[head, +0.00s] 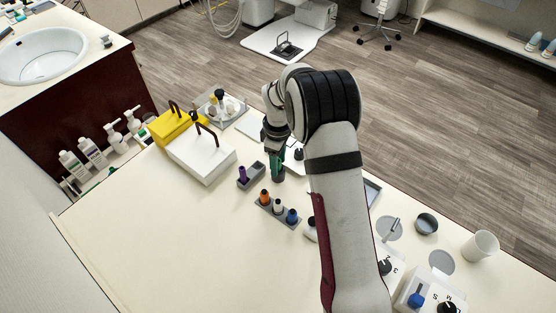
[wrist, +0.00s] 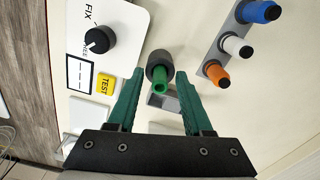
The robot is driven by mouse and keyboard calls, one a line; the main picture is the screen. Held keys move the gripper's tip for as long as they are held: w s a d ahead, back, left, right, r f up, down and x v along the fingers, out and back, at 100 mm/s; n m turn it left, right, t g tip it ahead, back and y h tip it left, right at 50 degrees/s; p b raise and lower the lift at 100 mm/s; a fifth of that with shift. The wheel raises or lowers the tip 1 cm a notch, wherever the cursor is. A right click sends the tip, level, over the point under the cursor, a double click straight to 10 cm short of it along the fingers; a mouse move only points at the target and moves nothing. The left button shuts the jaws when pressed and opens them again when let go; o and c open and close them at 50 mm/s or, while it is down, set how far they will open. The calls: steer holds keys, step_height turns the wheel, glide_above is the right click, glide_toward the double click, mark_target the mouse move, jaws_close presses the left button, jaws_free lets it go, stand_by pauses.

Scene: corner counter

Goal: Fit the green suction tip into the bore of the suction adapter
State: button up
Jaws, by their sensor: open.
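The green suction tip (wrist: 160,88) stands up out of a dark grey cylinder, the suction adapter (wrist: 157,66), in the wrist view. Its lower end is hidden inside the adapter, so I cannot tell how deep it sits. In the head view the adapter (head: 278,175) stands on the counter right below my gripper (head: 277,160). My gripper's green fingers (wrist: 159,86) are open, one on each side of the green tip, with a visible gap to it on both sides.
A grey rack (head: 268,214) with orange, white and blue tips stands close by. A grey holder (head: 258,172) with a purple tip is left of the adapter. A white panel (wrist: 115,30) with a black knob lies on the other side. A white box (head: 203,158) stands farther left.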

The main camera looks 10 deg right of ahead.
step_height(320, 180, up, 12)
steer(key=r, duration=0.1)
steer(key=s+r+m, duration=0.3)
steer(key=s, duration=0.3)
steer(key=s+r+m, duration=0.4)
steer(key=s, duration=0.3)
steer(key=s+f+m+y, duration=0.1)
steer(key=s+m, duration=0.9)
steer(key=s, duration=1)
steer(key=shift+s+d+f+m+y, duration=0.15)
steer(key=shift+s+f+m+y, duration=0.2)
steer(key=shift+f, duration=0.5)
